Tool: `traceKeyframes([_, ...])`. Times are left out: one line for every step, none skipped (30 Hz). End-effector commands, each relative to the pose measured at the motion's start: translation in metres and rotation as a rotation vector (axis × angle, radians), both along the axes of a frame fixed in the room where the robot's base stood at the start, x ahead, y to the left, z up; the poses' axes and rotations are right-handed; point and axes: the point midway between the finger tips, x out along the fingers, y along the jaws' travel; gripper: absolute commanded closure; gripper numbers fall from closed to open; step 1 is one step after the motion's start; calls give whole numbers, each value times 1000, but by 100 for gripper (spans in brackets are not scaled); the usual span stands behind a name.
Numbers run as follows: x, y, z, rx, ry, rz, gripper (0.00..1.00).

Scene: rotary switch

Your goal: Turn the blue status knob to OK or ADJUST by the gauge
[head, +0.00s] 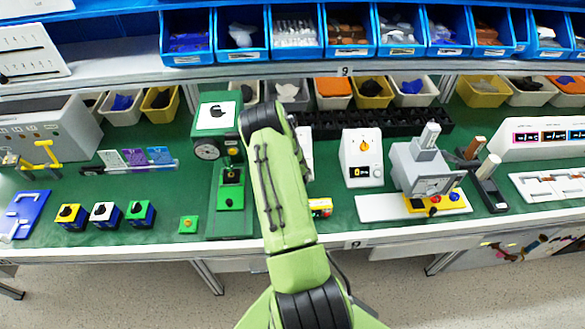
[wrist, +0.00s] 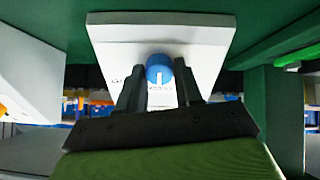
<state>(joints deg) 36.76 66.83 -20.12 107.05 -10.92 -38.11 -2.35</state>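The blue knob (wrist: 159,66) sits on a white panel (wrist: 205,42) in the wrist view. It is round with a pale pointer mark on its lower face. Dark lettering on the panel shows beside and below it, partly covered and too small to read. My gripper (wrist: 160,72) has its two dark fingers apart, one on each side of the knob. I cannot tell whether they touch it. In the head view my green arm covers the knob and my gripper. A round gauge (head: 207,152) is on the green machine left of my arm.
A white box with an orange knob (head: 364,146) and a grey press (head: 421,165) stand right of my arm. Small boxes with knobs (head: 105,212) stand at the front left. A green post (wrist: 277,115) rises close on the right in the wrist view. Blue bins (head: 295,30) line the shelf above.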

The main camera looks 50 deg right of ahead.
Motion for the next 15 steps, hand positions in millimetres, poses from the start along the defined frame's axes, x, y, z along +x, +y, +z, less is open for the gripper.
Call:
traceKeyframes([0,0,0,0,0,0,73])
traceKeyframes([0,0,0,0,0,0,78])
traceKeyframes([0,0,0,0,0,0,84])
traceKeyframes([0,0,0,0,0,0,89])
traceKeyframes([0,0,0,0,0,0,93])
traceKeyframes([0,0,0,0,0,0,97])
traceKeyframes([0,0,0,0,0,0,97])
traceKeyframes([0,0,0,0,-1,-1,97])
traceKeyframes([0,0,0,1,-1,-1,97])
traceKeyframes([0,0,0,2,-2,-4,97])
traceKeyframes([0,0,0,3,-5,-7,97])
traceKeyframes([0,0,0,6,-8,-12,97])
traceKeyframes([0,0,-1,9,-11,-17,97])
traceKeyframes([0,0,-1,12,-16,-23,97])
traceKeyframes([0,0,-1,16,-21,-33,97])
